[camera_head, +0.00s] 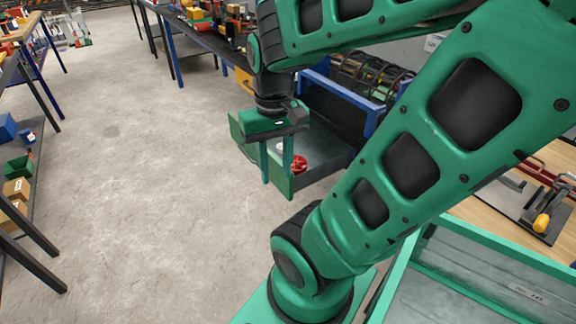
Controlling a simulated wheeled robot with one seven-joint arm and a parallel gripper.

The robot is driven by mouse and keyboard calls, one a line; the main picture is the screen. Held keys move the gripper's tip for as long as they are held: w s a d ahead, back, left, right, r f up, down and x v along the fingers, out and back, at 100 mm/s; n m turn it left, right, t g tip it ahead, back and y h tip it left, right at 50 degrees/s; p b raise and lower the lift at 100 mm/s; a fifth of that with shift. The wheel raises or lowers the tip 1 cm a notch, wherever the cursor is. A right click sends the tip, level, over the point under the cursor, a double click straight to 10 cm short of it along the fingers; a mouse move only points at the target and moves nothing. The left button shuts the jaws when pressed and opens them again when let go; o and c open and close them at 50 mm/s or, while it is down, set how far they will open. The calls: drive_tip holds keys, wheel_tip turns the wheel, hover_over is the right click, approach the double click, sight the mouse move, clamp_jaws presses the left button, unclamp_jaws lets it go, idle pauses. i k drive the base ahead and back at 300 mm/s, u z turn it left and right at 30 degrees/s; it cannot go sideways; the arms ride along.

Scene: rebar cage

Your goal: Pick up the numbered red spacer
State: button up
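A red spacer (300,164) lies inside an open green and dark-grey drawer or bin (326,178). Its number cannot be read at this size. My gripper (276,177) points down over the left part of the bin, with its two green fingers apart and nothing visibly held between them. The right finger appears just left of the red spacer in the picture. The height of the fingertips above the bin floor is hard to tell. A small whitish item shows behind the fingers and is partly hidden.
A blue-framed rack (345,95) with dark cylindrical cages stands behind the bin. A green-rimmed tray (480,270) is at lower right, beside a wooden bench (480,212) with a clamp-like tool. Shelves with boxes stand at left. The concrete floor (140,190) between is clear.

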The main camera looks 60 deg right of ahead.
sight(296, 164)
drive_tip(key=z, duration=0.05)
drive_tip(key=i, duration=3.95)
drive_tip(key=z, duration=4.3)
